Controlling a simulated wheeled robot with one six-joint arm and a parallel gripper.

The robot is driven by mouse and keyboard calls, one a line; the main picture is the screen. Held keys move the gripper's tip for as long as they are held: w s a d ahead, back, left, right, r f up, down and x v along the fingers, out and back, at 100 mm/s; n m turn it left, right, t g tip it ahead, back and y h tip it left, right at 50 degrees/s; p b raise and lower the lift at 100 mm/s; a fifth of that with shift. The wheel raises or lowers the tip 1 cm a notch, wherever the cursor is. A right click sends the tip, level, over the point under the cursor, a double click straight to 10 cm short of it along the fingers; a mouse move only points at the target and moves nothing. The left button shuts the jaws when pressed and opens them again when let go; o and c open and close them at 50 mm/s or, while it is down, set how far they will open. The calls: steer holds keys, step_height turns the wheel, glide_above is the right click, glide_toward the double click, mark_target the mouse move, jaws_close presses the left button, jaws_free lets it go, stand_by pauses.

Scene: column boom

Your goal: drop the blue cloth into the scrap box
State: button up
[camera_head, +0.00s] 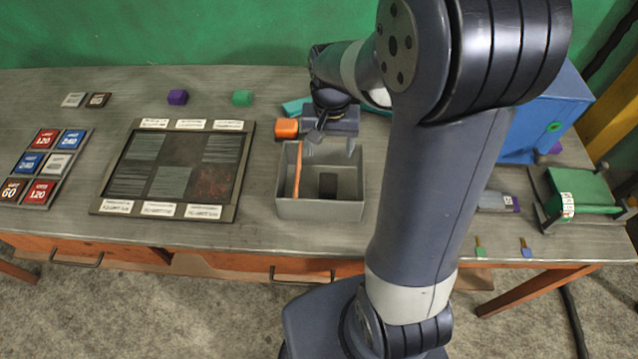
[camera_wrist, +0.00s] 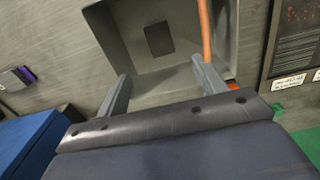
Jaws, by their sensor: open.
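The grey open-topped box (camera_head: 345,209), which I take for the scrap box, stands near the table's front edge. It also shows in the wrist view (camera_wrist: 110,45). Inside it are an orange stick (camera_head: 297,172) along one side and a dark rectangle (camera_head: 328,185) on the floor. My gripper (camera_head: 330,149) is open and empty, pointing down over the back of the box; both fingers show apart in the wrist view (camera_wrist: 160,72). I cannot make out a blue cloth for certain.
An orange block (camera_head: 286,128) is beside my gripper. A framed dark panel (camera_head: 240,190) and a card tray (camera_head: 54,165) lie to the left. Purple (camera_head: 177,97) and green (camera_head: 242,98) blocks sit behind. A blue case (camera_head: 545,115) and a green-topped holder (camera_head: 582,190) stand right.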

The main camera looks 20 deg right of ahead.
step_height(320, 180, up, 6)
steer(key=shift+f, duration=0.1)
step_height(320, 180, down, 10)
steer(key=shift+s+f+p, duration=0.1)
steer(key=shift+f+p, duration=0.1)
steer(key=shift+p, duration=0.15)
steer(key=shift+r+p, duration=1.7)
steer(key=shift+r, duration=0.35)
